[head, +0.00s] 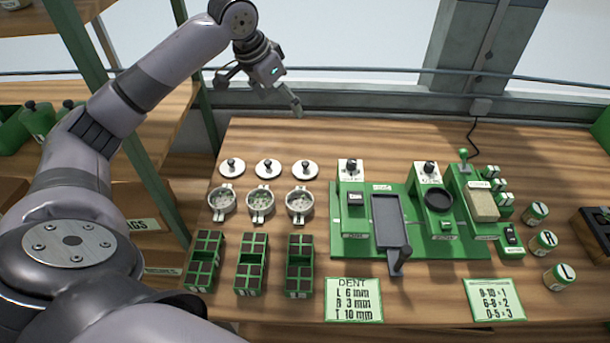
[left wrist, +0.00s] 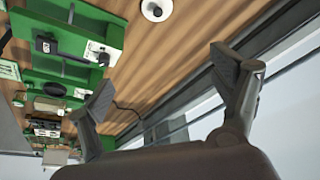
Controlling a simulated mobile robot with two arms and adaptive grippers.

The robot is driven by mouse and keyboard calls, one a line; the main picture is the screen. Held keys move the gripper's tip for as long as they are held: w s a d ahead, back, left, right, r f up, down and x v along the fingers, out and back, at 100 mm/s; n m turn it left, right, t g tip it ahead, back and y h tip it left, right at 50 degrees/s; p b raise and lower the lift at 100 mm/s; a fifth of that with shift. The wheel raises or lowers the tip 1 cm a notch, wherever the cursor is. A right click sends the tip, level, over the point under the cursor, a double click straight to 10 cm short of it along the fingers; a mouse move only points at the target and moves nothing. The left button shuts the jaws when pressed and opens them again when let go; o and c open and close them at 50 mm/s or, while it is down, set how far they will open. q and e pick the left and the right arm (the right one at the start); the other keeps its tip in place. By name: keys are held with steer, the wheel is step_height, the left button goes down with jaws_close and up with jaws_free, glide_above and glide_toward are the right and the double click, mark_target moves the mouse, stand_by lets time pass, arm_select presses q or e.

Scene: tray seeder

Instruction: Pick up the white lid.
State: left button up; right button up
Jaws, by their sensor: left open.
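Three round white lids with dark knobs lie in a row on the wooden table: a left lid (head: 225,171), a middle lid (head: 261,172) and a right lid (head: 312,172). One white lid (left wrist: 150,13) also shows at the top of the left wrist view; I cannot tell which one. My left gripper (head: 259,98) is raised beyond the table's back edge, above and behind the lids. Its fingers are spread with nothing between them, as the left wrist view (left wrist: 163,70) also shows. My right gripper is not in view.
Three round pots (head: 260,217) stand just in front of the lids, with green seed trays (head: 206,234) nearer. A green seeder station (head: 357,269) stands to the right. Several small jars (head: 536,213) are farther right. The table behind the lids is clear.

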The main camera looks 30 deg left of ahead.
arm_select(q)
step_height(320, 180, down, 10)
steer(key=b, duration=0.8)
steer(key=p, duration=0.1)
glide_above(305, 163)
steer(key=s+a, duration=0.1)
steer(key=s, duration=0.1)
step_height(305, 163, down, 10)
steer(key=shift+s+f, duration=0.1)
steer(key=shift+s, duration=0.05)
steer(key=shift+p+x, duration=0.35)
steer(key=shift+x, duration=0.5)
steer(key=x, duration=0.4)
steer(key=shift+w+d+f+p, duration=0.15)
steer(key=shift+w+d+p, duration=0.1)
steer(key=shift+p, duration=0.1)
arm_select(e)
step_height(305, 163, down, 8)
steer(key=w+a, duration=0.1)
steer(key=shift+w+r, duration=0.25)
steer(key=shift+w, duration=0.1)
arm_select(q)
steer(key=c, duration=1)
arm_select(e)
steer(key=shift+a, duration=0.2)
